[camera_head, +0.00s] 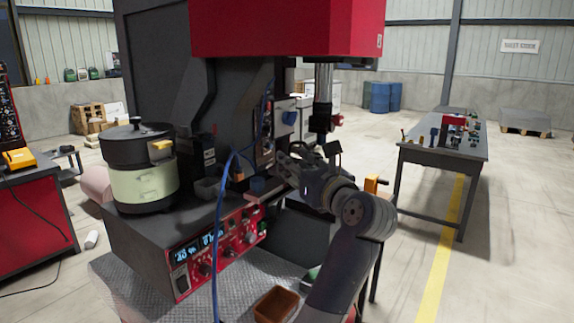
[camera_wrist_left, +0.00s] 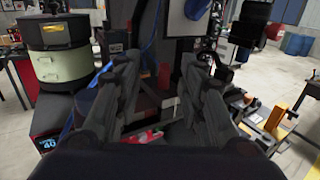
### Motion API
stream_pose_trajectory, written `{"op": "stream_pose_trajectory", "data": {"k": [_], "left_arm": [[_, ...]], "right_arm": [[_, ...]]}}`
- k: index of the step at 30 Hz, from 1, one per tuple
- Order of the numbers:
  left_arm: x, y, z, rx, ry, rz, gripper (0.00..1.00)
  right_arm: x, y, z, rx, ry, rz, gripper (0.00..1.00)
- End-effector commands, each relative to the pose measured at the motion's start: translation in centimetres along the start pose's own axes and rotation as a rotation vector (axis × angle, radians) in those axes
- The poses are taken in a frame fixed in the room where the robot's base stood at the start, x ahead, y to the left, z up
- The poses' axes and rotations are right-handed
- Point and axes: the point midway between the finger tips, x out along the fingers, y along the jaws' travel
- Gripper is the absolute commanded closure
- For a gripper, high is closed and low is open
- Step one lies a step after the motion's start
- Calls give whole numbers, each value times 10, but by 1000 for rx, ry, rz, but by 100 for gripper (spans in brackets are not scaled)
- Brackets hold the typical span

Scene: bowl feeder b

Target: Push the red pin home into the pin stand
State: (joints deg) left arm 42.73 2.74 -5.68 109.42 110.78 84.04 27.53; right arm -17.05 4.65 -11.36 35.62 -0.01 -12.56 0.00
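I cannot make out the red pin or the pin stand for certain in either view. My left gripper (camera_head: 287,163) is in front of the dark machine column, to the right of the control box. In the left wrist view its two fingers (camera_wrist_left: 160,68) stand apart, with nothing visible clamped between them. A small red piece (camera_wrist_left: 148,136) lies lower down, partly hidden by the gripper. My right gripper is not in view.
A bowl feeder pot (camera_head: 143,180) stands on the control box (camera_head: 150,235) at left. A blue cable (camera_head: 217,240) hangs in front of it. A red press head (camera_head: 290,28) overhangs the area. A brown bin (camera_head: 275,306) is below. A workbench (camera_head: 440,155) stands at right.

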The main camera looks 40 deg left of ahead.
Motion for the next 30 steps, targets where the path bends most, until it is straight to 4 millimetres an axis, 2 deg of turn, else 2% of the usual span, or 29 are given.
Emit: {"op": "stream_pose_trajectory", "data": {"k": [2,10,17,22,27,30], "left_arm": [[4,0,1,-13,19,-2,63],[45,0,0,-11,21,-1,63],[62,-2,-2,-11,21,-2,63],[84,-4,-5,-7,19,0,63],[104,-6,-8,-9,20,-2,63],[108,-6,-10,-13,21,-4,63]], "right_arm": [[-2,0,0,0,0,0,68],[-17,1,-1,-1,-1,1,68],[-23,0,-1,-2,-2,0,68],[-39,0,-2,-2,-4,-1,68],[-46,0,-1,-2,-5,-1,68],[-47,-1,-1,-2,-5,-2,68]]}}
